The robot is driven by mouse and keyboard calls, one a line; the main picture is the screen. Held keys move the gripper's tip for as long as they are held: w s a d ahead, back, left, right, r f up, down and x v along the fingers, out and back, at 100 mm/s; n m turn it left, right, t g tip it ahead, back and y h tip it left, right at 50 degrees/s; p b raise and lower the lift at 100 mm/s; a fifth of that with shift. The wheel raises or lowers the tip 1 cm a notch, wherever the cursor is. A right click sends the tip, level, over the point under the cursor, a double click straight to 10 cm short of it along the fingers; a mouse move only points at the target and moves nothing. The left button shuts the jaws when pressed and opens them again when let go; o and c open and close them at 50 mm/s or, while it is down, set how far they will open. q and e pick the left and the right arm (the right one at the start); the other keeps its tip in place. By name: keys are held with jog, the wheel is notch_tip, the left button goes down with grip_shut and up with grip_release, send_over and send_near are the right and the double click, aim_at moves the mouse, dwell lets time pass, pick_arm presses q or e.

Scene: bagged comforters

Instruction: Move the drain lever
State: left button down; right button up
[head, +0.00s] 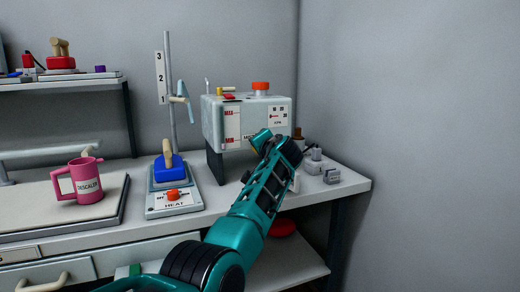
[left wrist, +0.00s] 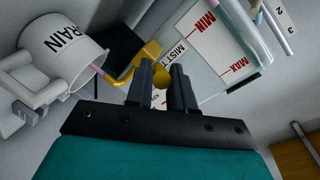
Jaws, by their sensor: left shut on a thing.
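The white tank (head: 213,122), marked MAX and MIN, stands on a dark support at the back of the bench. The yellow drain lever (left wrist: 146,54) shows on the tank's underside in the left wrist view, with a pink spout beside it. My left gripper (left wrist: 162,72) is shut at the lever, its dark fingers close together with the lever at their tips. In the head view my left gripper (head: 265,142) is in front of the tank's lower right, hiding most of the lever. A white cup marked DRAIN (left wrist: 62,50) is beside the spout. My right gripper is not in view.
A heater (head: 172,201) with a red knob and a tall stand are left of the tank. A pink DESCALER mug (head: 88,184) sits further left on a tray. Small grey blocks (head: 331,177) are at the bench's right end, near the wall.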

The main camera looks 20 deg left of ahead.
pick_arm(q)
jog(key=shift+a, duration=0.1)
jog(key=c, duration=1.1)
grip_release()
jog(key=shift+o, duration=0.2)
jog(key=shift+s+d+r+p, duration=0.25)
jog(key=shift+s+d+p, duration=0.2)
jog(key=shift+p, duration=0.35)
jog(key=p+v, duration=0.7)
jog(key=v, duration=0.4)
jog(key=shift+s+p, duration=0.35)
jog(key=shift+f, duration=0.1)
